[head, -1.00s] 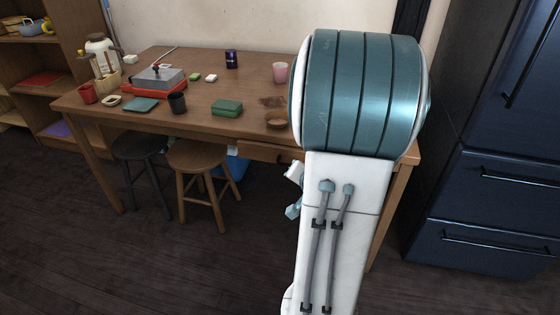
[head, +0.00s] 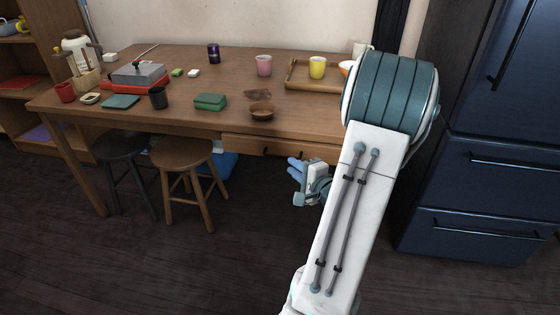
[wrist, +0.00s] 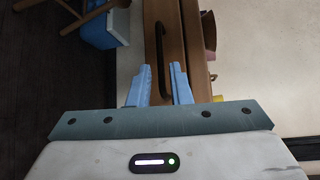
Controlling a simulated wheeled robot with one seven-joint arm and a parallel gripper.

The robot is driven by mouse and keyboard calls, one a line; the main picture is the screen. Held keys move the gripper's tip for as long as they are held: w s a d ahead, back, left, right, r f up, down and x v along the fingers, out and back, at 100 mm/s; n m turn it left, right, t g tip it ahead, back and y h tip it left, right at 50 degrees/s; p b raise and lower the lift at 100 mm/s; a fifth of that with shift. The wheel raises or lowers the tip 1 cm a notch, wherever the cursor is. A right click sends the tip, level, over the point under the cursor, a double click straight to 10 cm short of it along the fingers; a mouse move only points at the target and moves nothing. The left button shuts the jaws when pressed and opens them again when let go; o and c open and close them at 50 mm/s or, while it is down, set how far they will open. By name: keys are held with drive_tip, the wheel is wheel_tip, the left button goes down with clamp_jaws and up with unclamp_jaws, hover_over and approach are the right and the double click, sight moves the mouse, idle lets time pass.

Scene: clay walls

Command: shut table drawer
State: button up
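The wooden table's drawer (head: 245,144) is under the front edge of the tabletop, its right part hidden behind my arm. In the wrist view the drawer front (wrist: 151,50) is straight ahead, with a long dark handle (wrist: 161,50). How far the drawer stands out is hard to tell. My gripper (head: 294,167) is just in front of and below the drawer in the head view. In the wrist view my gripper (wrist: 158,75) has its two blue fingers apart, with the near end of the handle showing between them. Nothing is held.
Two stools, one dark (head: 122,146) and one brown (head: 183,155), stand left of my gripper. A blue box (wrist: 103,28) is under the table. A dark blue fridge (head: 480,170) stands right.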

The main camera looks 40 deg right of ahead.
sight(280, 157)
drive_tip(key=w, duration=0.2)
drive_tip(key=w+b, duration=0.1)
drive_tip(key=w, duration=0.2)
drive_tip(key=w+f+b, duration=0.1)
drive_tip(key=w, duration=0.1)
drive_tip(key=shift+w+d, duration=0.25)
drive_tip(key=shift+w, duration=0.05)
clamp_jaws()
